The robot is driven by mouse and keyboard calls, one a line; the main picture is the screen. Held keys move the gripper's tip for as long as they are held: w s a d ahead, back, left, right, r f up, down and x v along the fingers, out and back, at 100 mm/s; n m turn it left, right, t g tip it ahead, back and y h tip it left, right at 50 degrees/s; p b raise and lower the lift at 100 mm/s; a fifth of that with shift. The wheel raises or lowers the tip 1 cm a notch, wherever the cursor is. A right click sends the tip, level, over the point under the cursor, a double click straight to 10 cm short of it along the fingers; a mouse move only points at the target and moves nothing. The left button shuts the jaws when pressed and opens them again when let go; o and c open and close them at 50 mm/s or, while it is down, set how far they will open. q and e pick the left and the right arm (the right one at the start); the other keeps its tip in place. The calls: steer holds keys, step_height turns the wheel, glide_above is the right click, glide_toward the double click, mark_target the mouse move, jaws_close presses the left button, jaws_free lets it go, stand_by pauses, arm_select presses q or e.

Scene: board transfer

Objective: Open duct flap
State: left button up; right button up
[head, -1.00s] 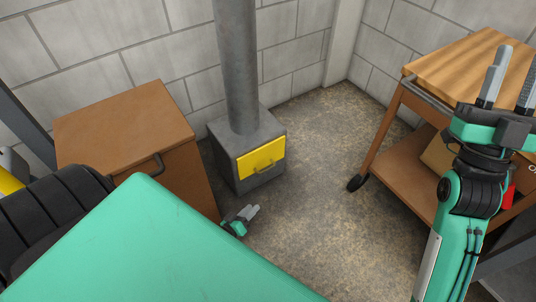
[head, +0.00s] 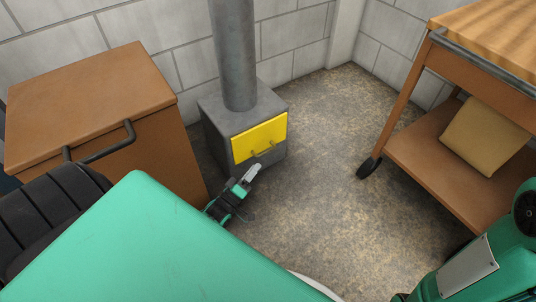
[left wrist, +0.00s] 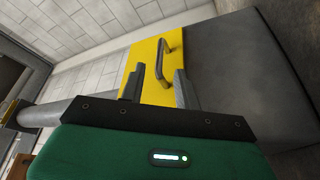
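The yellow duct flap (head: 258,135) is on the front of the grey metal box at the foot of the duct and looks shut. Its bar handle (head: 262,150) is near the flap's lower edge. My left gripper (head: 253,171) is low in front of the box, just below the handle in the picture. In the left wrist view its fingers (left wrist: 160,88) are apart with nothing between them. The flap (left wrist: 150,75) and handle (left wrist: 164,62) show beyond the fingertips; I see no contact. My right gripper is out of view.
A brown cabinet (head: 90,95) with a dark handle stands left of the duct box (head: 213,125). A wooden cart (head: 440,165) with a cardboard-coloured box (head: 485,137) is on the right. The floor (head: 325,175) between them is clear.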

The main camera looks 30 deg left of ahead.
mark_target(268, 151)
arm_select(q)
steer(key=b+x, duration=0.3)
steer(key=x, duration=0.4)
steer(key=shift+w+d, duration=0.1)
steer(key=shift+w, duration=0.3)
steer(key=shift+w+r, duration=0.15)
steer(key=shift+w, duration=0.4)
jaws_close()
